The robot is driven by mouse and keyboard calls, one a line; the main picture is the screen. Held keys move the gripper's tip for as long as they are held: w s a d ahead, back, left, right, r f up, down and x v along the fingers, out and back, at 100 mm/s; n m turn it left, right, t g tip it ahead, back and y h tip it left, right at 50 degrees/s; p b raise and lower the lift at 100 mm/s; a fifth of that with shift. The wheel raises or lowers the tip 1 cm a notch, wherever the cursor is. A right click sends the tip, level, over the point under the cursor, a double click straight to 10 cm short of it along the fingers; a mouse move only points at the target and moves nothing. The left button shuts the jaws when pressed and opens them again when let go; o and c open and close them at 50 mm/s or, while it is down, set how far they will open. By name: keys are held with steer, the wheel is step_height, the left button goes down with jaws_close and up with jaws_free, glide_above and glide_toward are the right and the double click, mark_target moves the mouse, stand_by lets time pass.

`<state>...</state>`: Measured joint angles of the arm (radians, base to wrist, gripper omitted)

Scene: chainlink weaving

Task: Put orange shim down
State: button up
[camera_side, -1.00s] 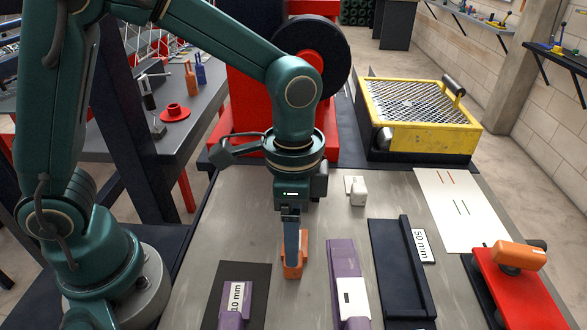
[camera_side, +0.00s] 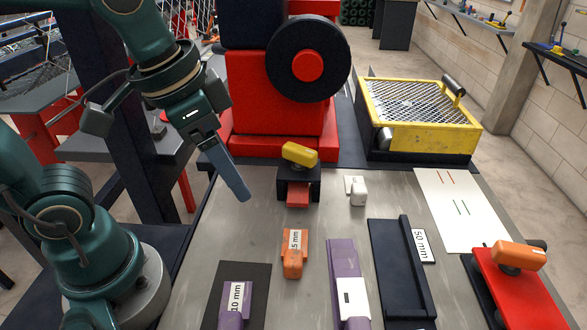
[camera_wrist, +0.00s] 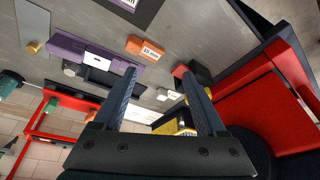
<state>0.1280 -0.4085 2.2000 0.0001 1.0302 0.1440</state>
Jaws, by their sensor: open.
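The orange shim (camera_side: 292,265) lies flat on the grey bench top, its white label ending in "5 mm" facing up. Nothing touches it. It also shows in the wrist view (camera_wrist: 137,44), above and between my fingers. My gripper (camera_side: 245,197) is raised left of and behind the shim, tilted and clear of it. In the wrist view my gripper (camera_wrist: 158,76) has its two fingers wide apart with nothing between them.
A purple 10 mm shim (camera_side: 233,312) lies on a dark pad (camera_side: 259,282) at front left. A longer purple piece (camera_side: 343,262), a dark 50 mm channel (camera_side: 390,262) and a red clamp (camera_side: 515,290) lie to the right. A black-red block with yellow knob (camera_side: 299,155) stands behind.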

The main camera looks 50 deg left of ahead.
steer(key=shift+s+a+f+n+t, duration=0.35)
steer(key=shift+s+a+n+t, duration=0.15)
steer(key=shift+s+a+n, duration=0.25)
steer(key=shift+s+a+f+n+t, duration=0.3)
steer(key=shift+s+a+n+t, duration=0.3)
steer(key=shift+n, duration=0.25)
